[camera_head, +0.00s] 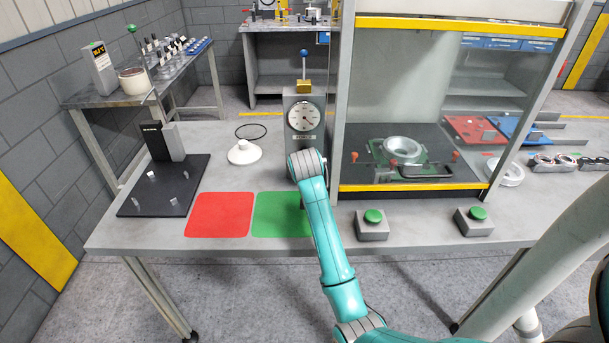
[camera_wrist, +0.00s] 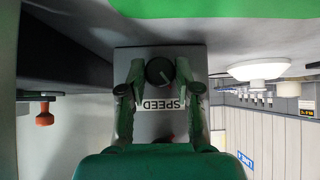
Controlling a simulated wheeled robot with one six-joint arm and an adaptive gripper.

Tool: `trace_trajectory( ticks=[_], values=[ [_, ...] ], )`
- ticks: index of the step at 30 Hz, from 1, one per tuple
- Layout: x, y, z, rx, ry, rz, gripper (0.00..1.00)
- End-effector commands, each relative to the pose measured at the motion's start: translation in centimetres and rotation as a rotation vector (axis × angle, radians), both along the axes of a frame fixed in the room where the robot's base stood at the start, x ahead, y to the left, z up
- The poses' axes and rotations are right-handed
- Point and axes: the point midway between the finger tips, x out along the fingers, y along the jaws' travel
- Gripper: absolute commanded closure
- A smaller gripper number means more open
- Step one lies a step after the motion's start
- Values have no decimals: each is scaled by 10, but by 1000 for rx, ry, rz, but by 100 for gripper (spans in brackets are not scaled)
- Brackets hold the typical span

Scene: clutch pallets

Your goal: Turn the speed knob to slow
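The speed knob (camera_wrist: 159,71) is a round dark knob with a light pointer mark, on a grey panel. A white SPEED label (camera_wrist: 163,104) sits beside it and appears upside down in the wrist view. My gripper (camera_wrist: 160,75) is open, with one finger on each side of the knob. Gaps show between the fingers and the knob, so I see no clear contact. In the head view, the grey unit (camera_head: 303,95) carries a round dial with a red needle. The knob and my fingers are hidden behind my arm there.
Red (camera_head: 219,215) and green (camera_head: 281,215) pads lie on the table. A white cone-shaped part (camera_head: 244,152) stands left of the unit. A yellow-edged enclosure (camera_head: 415,191) stands close on the right, with two green buttons (camera_head: 373,216) (camera_head: 477,213) in front.

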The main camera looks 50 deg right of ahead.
Motion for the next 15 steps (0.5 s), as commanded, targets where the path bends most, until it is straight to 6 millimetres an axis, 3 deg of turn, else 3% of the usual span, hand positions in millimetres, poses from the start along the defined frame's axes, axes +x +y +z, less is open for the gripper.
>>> trace_trajectory(
  ticks=[15],
  values=[
    [2,2,0,-66,77,2,100]
  ],
)
